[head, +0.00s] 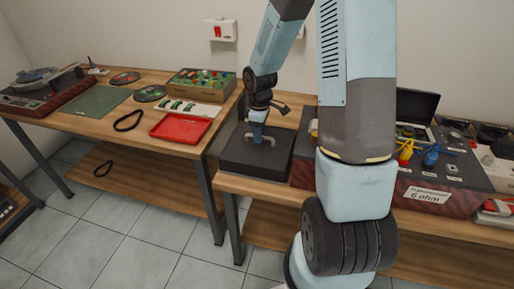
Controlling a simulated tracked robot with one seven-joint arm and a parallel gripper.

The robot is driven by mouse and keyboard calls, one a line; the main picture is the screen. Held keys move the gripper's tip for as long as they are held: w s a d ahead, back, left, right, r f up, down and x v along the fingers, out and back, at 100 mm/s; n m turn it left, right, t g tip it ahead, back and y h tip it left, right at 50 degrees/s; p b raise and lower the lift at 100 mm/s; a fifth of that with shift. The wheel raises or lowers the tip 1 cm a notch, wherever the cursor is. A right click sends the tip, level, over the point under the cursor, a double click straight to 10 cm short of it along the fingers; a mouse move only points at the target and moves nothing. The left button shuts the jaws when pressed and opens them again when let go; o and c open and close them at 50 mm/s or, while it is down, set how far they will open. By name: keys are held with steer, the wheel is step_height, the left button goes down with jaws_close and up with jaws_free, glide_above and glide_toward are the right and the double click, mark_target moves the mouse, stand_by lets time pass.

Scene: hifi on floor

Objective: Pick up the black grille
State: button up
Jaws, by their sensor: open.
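A black, square, box-like piece (250,165) lies flat at the left end of the right wooden bench. It looks like the black grille, but its surface is too dark and small to tell for sure. My gripper (263,140) points down over the top of this piece, near its middle. The gripper is open, and its two fingertips are apart. I cannot tell whether the fingertips touch the black surface.
The left bench (150,85) holds a red tray (181,128), a box of small parts (201,84), a green mat (103,101) and a turntable (42,87). A dark panel with clips (445,175) stands right of my arm. My arm hides the right bench's middle.

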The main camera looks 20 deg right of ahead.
steer(key=shift+f, duration=1.05)
steer(key=shift+c, duration=0.3)
jaws_close()
